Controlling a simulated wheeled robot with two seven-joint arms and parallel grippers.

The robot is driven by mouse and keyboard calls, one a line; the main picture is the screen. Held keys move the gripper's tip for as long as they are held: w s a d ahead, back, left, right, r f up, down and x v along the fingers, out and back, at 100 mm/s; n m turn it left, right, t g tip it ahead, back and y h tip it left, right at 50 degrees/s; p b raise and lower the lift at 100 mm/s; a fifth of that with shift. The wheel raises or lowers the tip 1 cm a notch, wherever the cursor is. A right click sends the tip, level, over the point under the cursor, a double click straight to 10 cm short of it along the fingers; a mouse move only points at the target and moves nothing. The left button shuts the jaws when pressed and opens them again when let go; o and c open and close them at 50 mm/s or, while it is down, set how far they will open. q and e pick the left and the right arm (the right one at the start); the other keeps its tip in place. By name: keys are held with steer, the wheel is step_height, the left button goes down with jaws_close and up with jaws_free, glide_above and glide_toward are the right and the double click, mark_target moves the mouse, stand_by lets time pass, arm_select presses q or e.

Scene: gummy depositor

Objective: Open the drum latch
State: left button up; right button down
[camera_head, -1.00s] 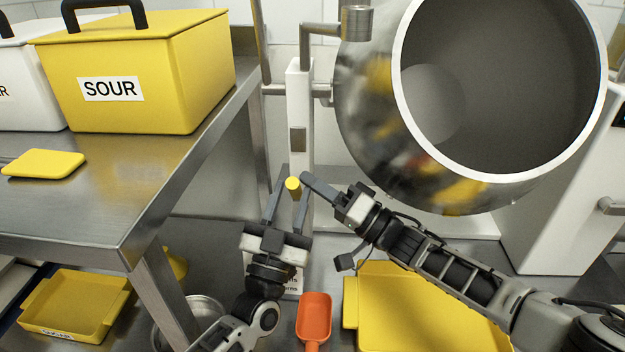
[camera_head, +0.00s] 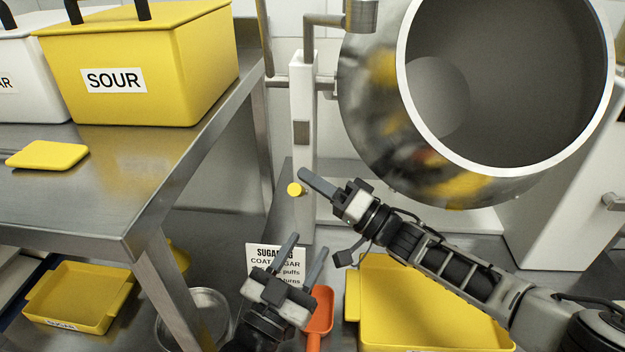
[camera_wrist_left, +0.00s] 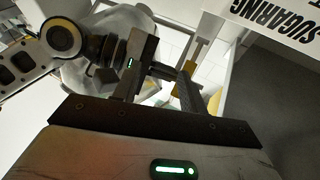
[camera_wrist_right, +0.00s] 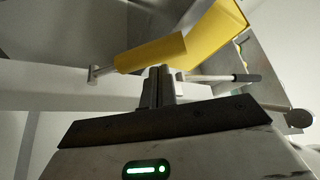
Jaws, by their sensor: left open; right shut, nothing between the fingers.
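The latch shows as a yellow knob (camera_head: 297,189) on a white upright post (camera_head: 303,140) beside the shiny round drum (camera_head: 372,125). In the right wrist view a yellow cylinder (camera_wrist_right: 150,52) on a thin metal stem lies just beyond the fingers; it looks like the same knob. My right gripper (camera_head: 302,172) is shut and empty, its fingertips just above the knob in the head view. Whether they touch it I cannot tell. My left gripper (camera_head: 308,244) is open and empty, below the knob and clear of it.
A steel table (camera_head: 120,190) with a yellow SOUR bin (camera_head: 150,75) and a yellow lid (camera_head: 48,155) stands at left. A SUGARING sign (camera_head: 262,256), an orange scoop (camera_head: 320,312) and a yellow tray (camera_head: 400,310) sit low near my grippers.

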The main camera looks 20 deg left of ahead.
arm_select(q)
steer(key=s+d+f+g, duration=0.2)
steer(key=s+f+g, duration=0.1)
steer(key=g, duration=0.1)
steer(key=s+d+f+g+h, duration=0.1)
steer(key=s+d+f+g, duration=0.1)
steer(key=s+f+g, duration=0.1)
steer(key=s+d+f+g+h, duration=0.1)
steer(key=s+d+f+g, duration=0.1)
steer(key=s+f+g, duration=0.2)
steer(key=shift+s+d+f+g, duration=0.1)
steer(key=shift+d+g, duration=0.25)
steer(key=shift+g, duration=0.05)
steer(key=shift+s+f, duration=0.15)
steer(key=shift+f, duration=0.2)
steer(key=shift+d+f+b, duration=0.1)
steer(key=shift+b, duration=0.45)
steer(key=shift+s+d+r+t+h+b, duration=0.1)
steer(key=shift+d+r+t+h+b, duration=0.3)
steer(key=shift+b, duration=0.3)
arm_select(e)
steer(key=shift+s+d+f+n, duration=0.2)
steer(key=shift+f+n, duration=0.1)
steer(key=shift+n, duration=0.3)
